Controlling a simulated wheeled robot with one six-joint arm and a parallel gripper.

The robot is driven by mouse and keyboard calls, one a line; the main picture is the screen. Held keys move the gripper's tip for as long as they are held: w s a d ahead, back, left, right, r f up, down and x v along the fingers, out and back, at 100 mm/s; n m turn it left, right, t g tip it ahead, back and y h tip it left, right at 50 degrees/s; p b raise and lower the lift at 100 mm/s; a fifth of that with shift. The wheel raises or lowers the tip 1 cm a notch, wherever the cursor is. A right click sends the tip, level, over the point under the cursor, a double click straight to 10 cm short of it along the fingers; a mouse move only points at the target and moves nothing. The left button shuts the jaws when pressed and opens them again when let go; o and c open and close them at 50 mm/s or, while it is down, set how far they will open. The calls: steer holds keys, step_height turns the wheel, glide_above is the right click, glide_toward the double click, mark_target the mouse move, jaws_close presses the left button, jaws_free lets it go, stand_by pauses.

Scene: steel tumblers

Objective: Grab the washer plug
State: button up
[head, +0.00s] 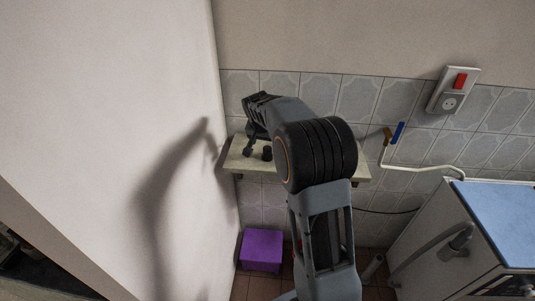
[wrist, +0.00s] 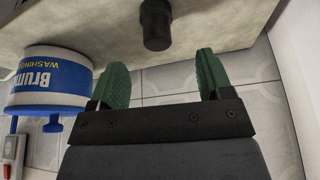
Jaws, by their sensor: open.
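A black, roughly cylindrical piece that looks like the washer plug (wrist: 156,25) shows at the top of the wrist view, at the shelf. A small dark object that appears to be the same piece (head: 267,153) is on the shelf in the head view. My gripper (wrist: 163,80) is open, with two green fingertips spread apart and nothing between them. The plug lies beyond the fingertips, roughly in line with the gap and apart from both. In the head view my gripper (head: 249,148) is just left of the plug, over the shelf, partly hidden by my arm.
The pale shelf (head: 240,160) runs along the tiled wall. A blue and white washing tub (wrist: 45,80), upside down in the wrist view, is left of the fingers. A wall socket with red switch (head: 453,92), a washer (head: 478,216) and a purple box (head: 262,248) are nearby.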

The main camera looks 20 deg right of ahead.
mark_target(267, 148)
steer(key=shift+s+p+x, duration=0.1)
steer(key=shift+p+x, duration=0.2)
steer(key=shift+x, duration=1.6)
steer(key=shift+s+p+x, duration=0.15)
steer(key=shift+p+x, duration=0.15)
steer(key=shift+x, duration=1.55)
steer(key=shift+c, duration=0.3)
steer(key=c, duration=0.9)
steer(key=shift+c, duration=0.2)
